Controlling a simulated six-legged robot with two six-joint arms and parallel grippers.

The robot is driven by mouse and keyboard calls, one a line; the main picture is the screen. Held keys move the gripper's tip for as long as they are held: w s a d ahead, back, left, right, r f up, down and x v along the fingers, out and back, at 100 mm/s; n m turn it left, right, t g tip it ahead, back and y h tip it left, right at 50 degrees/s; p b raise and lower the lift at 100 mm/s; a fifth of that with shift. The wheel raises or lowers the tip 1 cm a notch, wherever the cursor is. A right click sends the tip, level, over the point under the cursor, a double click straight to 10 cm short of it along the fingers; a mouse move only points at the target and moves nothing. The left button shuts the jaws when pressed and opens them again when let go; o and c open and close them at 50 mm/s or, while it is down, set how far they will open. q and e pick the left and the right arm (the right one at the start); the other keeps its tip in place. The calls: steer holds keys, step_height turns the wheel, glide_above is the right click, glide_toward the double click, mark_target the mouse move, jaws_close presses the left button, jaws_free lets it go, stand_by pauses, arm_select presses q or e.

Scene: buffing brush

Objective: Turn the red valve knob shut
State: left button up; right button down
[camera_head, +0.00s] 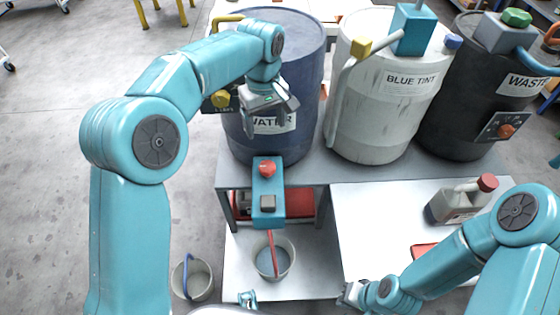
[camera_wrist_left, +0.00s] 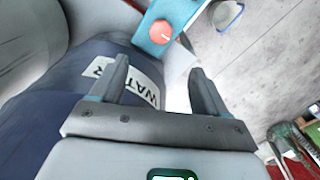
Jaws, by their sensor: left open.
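The red valve knob (camera_head: 267,168) sits on top of a teal valve box at the front of the blue drum labelled WATER (camera_head: 285,60). The knob also shows in the left wrist view (camera_wrist_left: 161,31), ahead of the fingers. My left gripper (camera_head: 271,120) is open and empty, in front of the drum's label and above and behind the knob in the head view. It is apart from the knob. Its two fingers (camera_wrist_left: 160,68) are spread in the left wrist view. My right gripper (camera_head: 352,294) is low at the bottom centre, partly hidden, and its jaws are unclear.
A white drum labelled BLUE TINT (camera_head: 388,90) and a black WASTE drum (camera_head: 465,110) stand to the right. An orange-red knob (camera_head: 506,131) is on the waste drum's panel. A bucket (camera_head: 274,262) stands below the valve. A red-capped jug (camera_head: 460,203) is at right.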

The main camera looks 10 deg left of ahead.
mark_target(267, 166)
arm_select(q)
step_height(267, 166, down, 16)
steer(key=b, duration=0.4)
steer(key=shift+s+a+f, duration=0.1)
steer(key=c, duration=1)
